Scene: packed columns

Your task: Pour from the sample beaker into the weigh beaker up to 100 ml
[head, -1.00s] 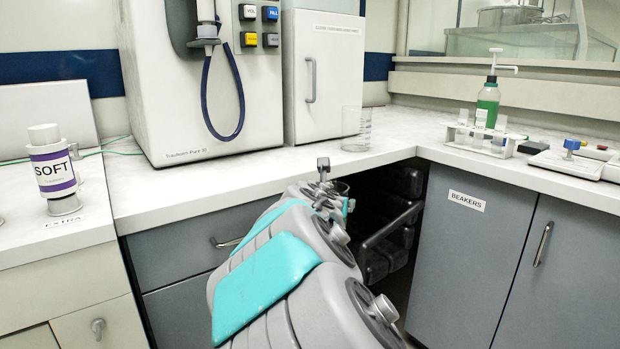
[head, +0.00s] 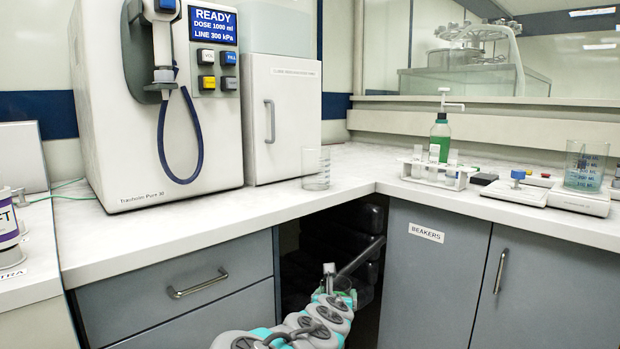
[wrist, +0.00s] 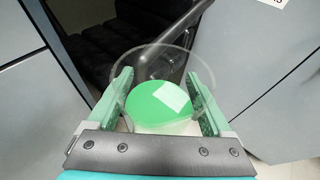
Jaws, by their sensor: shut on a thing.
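My gripper (wrist: 158,82) is shut on a clear round beaker (wrist: 160,108) with a flat green surface inside, seen from above in the wrist view. Its green fingers press on opposite sides. I cannot tell its level. In the head view my gripper (head: 347,294) is low, in front of the dark open bay below the counter. A beaker with printed graduations and bluish-green contents (head: 584,168) stands on a white scale-like unit (head: 580,201) at the right. Another clear beaker (head: 316,172) stands near the counter corner. No label shows which is the sample beaker.
A white test-tube rack (head: 436,172) and a green pump bottle (head: 440,140) stand on the right counter. A white dispenser (head: 160,130) with a blue hose fills the left. The counter edge (head: 480,212) lies above my gripper. The cupboard is marked BEAKERS (head: 426,233).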

